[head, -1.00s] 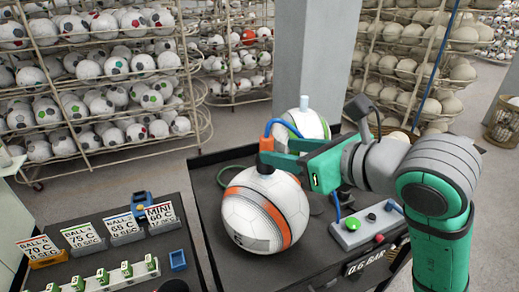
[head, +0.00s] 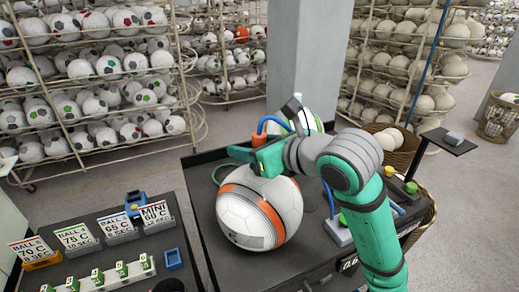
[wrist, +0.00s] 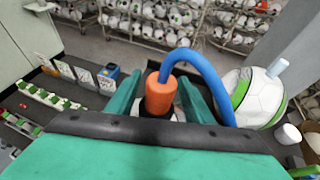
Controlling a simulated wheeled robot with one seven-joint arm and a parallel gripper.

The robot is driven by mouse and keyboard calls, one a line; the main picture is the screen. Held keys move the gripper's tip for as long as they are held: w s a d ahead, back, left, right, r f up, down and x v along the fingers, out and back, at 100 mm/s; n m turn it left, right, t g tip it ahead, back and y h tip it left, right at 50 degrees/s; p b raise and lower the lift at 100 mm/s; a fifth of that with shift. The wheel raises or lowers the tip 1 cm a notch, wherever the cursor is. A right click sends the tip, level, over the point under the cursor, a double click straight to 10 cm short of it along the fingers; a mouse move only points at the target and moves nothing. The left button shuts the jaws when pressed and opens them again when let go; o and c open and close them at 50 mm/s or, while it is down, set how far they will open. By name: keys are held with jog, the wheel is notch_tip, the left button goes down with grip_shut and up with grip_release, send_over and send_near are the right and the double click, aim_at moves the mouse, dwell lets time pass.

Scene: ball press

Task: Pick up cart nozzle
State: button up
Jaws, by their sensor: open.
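The cart nozzle (head: 259,140) is orange with a blue hose that arches from its top. It stands upright behind the top of a white ball with orange bands (head: 258,208) on the cart; its lower end is hidden in the head view. In the wrist view the nozzle (wrist: 160,97) sits between the two green fingers of my gripper (wrist: 160,100). My gripper (head: 257,152) is open around the nozzle. A small space shows between each finger and the nozzle. The blue hose (wrist: 205,68) runs over to the right, past the right finger.
A white and green ball (wrist: 252,97) with a pale cylinder on top stands close at the right. The dark cart top (head: 216,262) carries a control box under my arm. A side table (head: 103,283) with temperature cards stands at the left. Ball racks (head: 85,80) line the back.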

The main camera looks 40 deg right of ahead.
jog(key=shift+s+d, duration=0.1)
jog(key=shift+s, duration=0.05)
jog(key=shift+c, duration=0.9)
jog(key=c, duration=0.5)
jog(key=shift+a, duration=0.3)
jog(key=c, duration=0.4)
